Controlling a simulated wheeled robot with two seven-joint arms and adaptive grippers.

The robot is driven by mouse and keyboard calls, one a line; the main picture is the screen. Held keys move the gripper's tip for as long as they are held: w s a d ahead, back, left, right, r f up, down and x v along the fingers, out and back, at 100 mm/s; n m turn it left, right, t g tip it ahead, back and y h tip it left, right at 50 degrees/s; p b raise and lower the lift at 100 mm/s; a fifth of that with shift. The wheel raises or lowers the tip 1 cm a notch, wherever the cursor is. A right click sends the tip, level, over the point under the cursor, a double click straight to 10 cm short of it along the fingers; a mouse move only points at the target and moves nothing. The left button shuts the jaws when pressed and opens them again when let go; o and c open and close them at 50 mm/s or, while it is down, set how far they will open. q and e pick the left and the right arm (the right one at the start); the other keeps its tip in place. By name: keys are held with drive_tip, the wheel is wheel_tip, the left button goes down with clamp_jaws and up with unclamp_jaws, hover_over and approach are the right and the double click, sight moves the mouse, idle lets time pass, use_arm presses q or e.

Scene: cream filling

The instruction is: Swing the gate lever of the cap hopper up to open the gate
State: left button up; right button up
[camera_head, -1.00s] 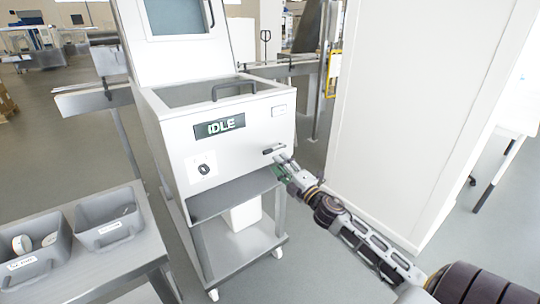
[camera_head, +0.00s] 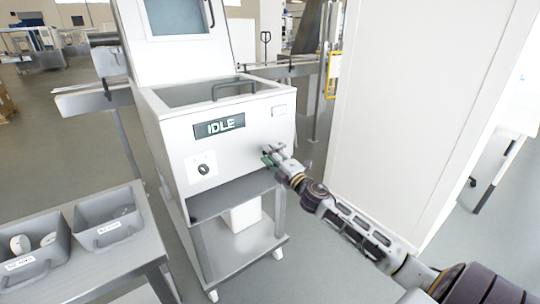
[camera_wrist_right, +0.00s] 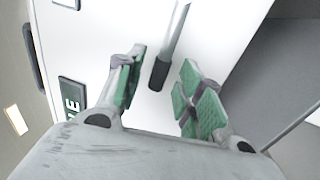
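The cap hopper appears to be the white machine (camera_head: 235,108) at the centre of the head view. Its gate lever (camera_wrist_right: 160,72), a metal rod with a black grip, shows in the right wrist view, angled across the white front panel. My right gripper (camera_head: 269,154) is at the right side of that panel, and it mostly hides the lever in the head view. In the wrist view my right gripper (camera_wrist_right: 160,88) is open, with its green-padded fingers on either side of the black grip. I see clear gaps on both sides of the grip. My left gripper is not in view.
An IDLE display (camera_head: 219,126) and a knob (camera_head: 203,169) are on the machine's front. A white container (camera_head: 243,214) stands on the shelf below. Grey bins (camera_head: 108,219) sit on a table at lower left. A tall white panel (camera_head: 420,110) stands close on the right.

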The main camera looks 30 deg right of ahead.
drive_tip(key=shift+w+r, duration=0.1)
drive_tip(key=shift+w, duration=0.2)
clamp_jaws()
idle(0.4)
